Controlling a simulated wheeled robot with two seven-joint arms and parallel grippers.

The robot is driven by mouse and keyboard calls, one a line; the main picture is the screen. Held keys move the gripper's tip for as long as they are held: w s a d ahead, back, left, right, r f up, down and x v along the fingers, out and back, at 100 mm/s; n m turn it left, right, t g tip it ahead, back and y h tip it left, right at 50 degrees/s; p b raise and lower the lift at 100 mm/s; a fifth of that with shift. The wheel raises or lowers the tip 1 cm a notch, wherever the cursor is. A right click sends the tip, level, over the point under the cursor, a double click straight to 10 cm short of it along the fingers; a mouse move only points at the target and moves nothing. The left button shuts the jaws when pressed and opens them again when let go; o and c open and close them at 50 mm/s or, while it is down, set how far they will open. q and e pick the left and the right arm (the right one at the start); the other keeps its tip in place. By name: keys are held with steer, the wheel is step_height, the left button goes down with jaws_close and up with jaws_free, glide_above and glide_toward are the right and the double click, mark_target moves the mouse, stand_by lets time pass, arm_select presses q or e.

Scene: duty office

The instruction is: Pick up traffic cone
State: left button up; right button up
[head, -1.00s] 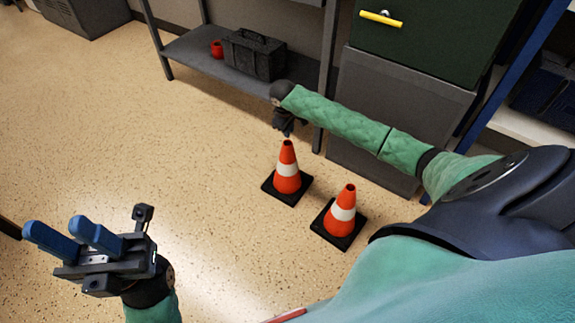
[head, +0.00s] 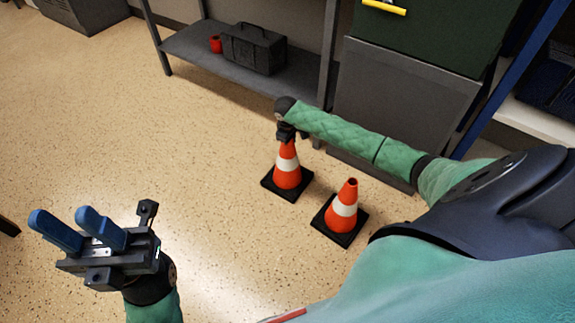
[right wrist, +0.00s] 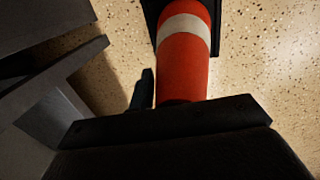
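Two orange traffic cones with white bands and black square bases stand upright on the floor in the head view. My right gripper (head: 288,133) is at the top of the farther cone (head: 287,172), and its wrist hides that cone's tip. In the right wrist view this cone (right wrist: 184,66) runs down to the gripper body, and one dark finger (right wrist: 143,88) shows just left of it. The other finger is hidden, so the grip is unclear. The nearer cone (head: 342,211) stands free to the right. My left gripper (head: 78,230) is open and empty at the lower left.
A grey shelf (head: 205,62) behind holds a black toolbox (head: 253,48) and a small red object (head: 216,44). A grey cabinet (head: 400,100) stands close behind my right arm. The speckled floor (head: 150,140) at left is clear.

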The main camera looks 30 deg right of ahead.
jaws_close()
stand_by(1.4)
